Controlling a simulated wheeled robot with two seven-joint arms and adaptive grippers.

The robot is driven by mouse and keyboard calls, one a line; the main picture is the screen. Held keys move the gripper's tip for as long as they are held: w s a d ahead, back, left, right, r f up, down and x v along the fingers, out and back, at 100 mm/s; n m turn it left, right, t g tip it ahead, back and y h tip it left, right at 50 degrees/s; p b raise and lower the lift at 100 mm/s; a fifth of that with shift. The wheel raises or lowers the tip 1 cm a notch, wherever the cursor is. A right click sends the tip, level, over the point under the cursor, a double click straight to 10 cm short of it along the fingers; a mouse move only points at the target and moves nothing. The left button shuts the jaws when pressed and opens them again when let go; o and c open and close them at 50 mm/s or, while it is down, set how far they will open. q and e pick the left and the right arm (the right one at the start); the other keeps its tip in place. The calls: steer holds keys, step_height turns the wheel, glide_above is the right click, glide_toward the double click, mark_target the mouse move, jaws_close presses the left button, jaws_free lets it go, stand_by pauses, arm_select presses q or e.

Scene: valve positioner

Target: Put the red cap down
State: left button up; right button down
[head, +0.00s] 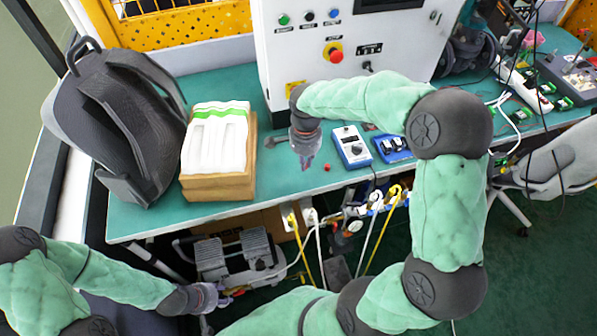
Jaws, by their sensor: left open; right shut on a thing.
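A small red piece that looks like the red cap (327,167) shows against the green tabletop (280,190), just right of my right gripper's fingers. My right gripper (306,163) points down over the table in front of the white cabinet. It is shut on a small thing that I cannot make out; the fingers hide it. I cannot tell whether the red piece touches the fingers. My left gripper (226,296) is open, low at the left, below the table's front edge and near a grey machine under the table.
A wooden box (217,188) with white packs and a dark backpack (125,125) stand on the left. A white and blue meter (351,147) and a blue tray (391,149) lie to the right. The white cabinet (300,60) stands behind. Bare tabletop lies in front of my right gripper.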

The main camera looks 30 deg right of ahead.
mark_target(299, 175)
steer(key=shift+w+a+f+b, duration=0.25)
steer(key=shift+w+f, duration=0.15)
steer(key=shift+f, duration=0.2)
steer(key=shift+w+a+f+b, duration=0.1)
steer(key=shift+w+a+f, duration=0.1)
steer(key=shift+w+f, duration=0.3)
steer(key=shift+w+f+b, duration=0.1)
steer(key=shift+f+b, duration=0.45)
steer(key=shift+f, duration=1.2)
steer(key=shift+f, duration=0.2)
steer(key=c, duration=1.3)
jaws_free()
steer(key=shift+r, duration=0.1)
step_height(299, 175, up, 12)
steer(key=p, duration=0.4)
steer(key=shift+r, duration=0.15)
